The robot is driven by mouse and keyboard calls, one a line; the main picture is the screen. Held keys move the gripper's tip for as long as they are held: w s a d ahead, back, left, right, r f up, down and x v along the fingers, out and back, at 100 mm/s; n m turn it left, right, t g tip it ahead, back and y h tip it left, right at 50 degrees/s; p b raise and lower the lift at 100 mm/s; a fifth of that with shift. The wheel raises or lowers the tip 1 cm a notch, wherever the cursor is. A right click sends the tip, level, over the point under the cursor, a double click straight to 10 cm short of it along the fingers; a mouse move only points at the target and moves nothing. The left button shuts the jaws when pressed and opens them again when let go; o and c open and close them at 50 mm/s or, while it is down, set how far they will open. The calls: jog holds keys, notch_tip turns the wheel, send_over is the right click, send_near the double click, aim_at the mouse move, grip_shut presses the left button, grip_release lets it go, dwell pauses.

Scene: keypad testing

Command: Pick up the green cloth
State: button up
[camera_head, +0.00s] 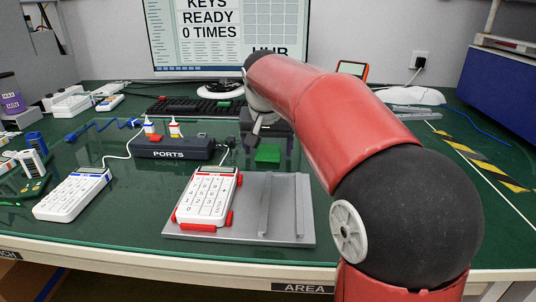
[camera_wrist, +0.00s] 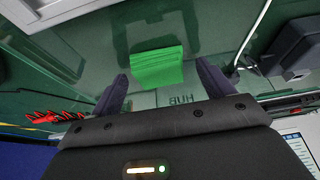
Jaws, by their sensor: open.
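The green cloth (camera_head: 268,153) is a small bright green folded piece on the green table top, right of the black PORTS box. In the wrist view the cloth (camera_wrist: 158,66) lies flat ahead of my gripper (camera_wrist: 163,78). Its two dark fingers are spread apart, with the cloth showing in the gap between and just beyond their tips. The fingers do not touch it. Nothing is held. In the head view my red arm reaches across from the right, and the fingers are hard to make out behind it.
The PORTS box (camera_head: 172,147) with plugged cables is left of the cloth. A keypad (camera_head: 207,196) sits in a grey fixture (camera_head: 250,215) in front. Another keypad (camera_head: 73,193) lies left. A keyboard (camera_head: 190,106) and monitor (camera_head: 230,35) stand behind.

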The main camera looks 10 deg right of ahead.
aim_at(268, 150)
jog(key=shift+c, duration=0.4)
jog(key=c, duration=1)
jog(key=shift+r+p, duration=2.05)
jog(key=shift+r, duration=7.9)
